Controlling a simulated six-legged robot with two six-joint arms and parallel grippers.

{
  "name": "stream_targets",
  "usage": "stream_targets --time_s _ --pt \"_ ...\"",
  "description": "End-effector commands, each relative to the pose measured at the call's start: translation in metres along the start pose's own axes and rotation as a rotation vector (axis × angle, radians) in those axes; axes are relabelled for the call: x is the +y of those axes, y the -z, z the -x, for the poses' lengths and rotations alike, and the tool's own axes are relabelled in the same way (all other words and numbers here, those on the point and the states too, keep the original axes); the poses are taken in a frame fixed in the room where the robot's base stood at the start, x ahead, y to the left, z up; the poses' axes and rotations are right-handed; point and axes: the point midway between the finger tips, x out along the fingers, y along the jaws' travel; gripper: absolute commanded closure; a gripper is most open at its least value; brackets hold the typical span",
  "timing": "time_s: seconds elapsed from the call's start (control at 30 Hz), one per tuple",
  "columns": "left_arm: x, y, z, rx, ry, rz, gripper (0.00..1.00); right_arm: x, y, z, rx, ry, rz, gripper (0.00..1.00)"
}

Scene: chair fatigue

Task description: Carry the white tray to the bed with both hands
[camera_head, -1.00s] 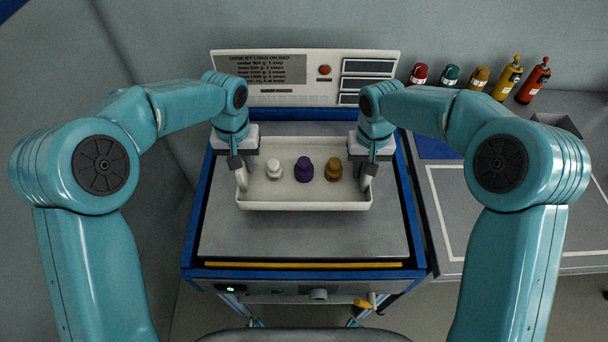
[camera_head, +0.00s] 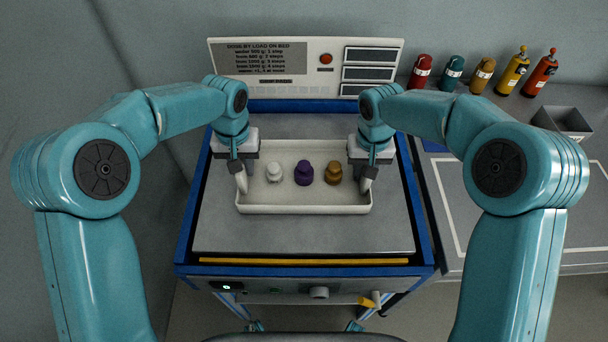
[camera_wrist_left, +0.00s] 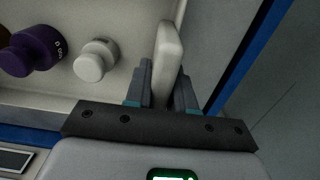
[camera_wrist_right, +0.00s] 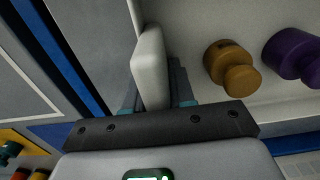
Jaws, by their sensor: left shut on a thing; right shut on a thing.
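The white tray (camera_head: 303,209) is over the grey bed (camera_head: 303,236), which has a blue frame. I cannot tell whether it touches the bed. Three weights stand in it in a row: white (camera_head: 274,171), purple (camera_head: 303,172) and brown (camera_head: 334,172). My left gripper (camera_head: 240,178) is shut on the tray's left side, and the left wrist view shows its fingers (camera_wrist_left: 161,85) around the pale wall. My right gripper (camera_head: 367,180) is shut on the tray's right side, with its fingers (camera_wrist_right: 157,85) around the wall in the right wrist view.
A panel with a printed notice (camera_head: 262,58) and a red button (camera_head: 326,59) stands behind the bed. Several coloured bottles (camera_head: 482,76) and a grey bin (camera_head: 563,123) stand on the right counter. A yellow strip (camera_head: 303,261) runs along the bed's front. Bare bed surface shows before the tray.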

Motion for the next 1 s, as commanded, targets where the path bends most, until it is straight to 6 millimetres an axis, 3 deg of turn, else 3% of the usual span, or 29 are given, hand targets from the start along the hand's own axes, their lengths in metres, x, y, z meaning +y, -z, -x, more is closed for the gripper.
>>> stream_targets --time_s 0.03,0.07,0.13,0.43,0.53,1.0 --pt "0.0 0.0 -0.006 0.002 -0.001 0.0 1.0 0.0 0.001 -0.006 0.003 0.001 -0.001 1.0" --pt "0.0 0.0 -0.007 0.0 0.0 0.0 0.73 0.0 0.0 -0.006 0.001 0.001 0.0 0.73" --pt "0.0 0.0 -0.004 0.0 0.0 0.0 0.51 0.0 0.0 -0.003 0.001 0.001 0.0 0.51" --pt "0.0 0.0 -0.003 0.0 0.0 0.0 0.51 0.0 0.0 -0.003 0.0 0.0 0.0 0.51" --pt "0.0 0.0 0.006 0.002 0.0 0.001 0.51 0.0 0.0 -0.003 0.0 0.0 0.0 0.51" --pt "0.0 0.0 0.102 0.004 -0.001 0.0 0.51 0.0 0.0 -0.004 0.0 0.0 0.0 0.51"
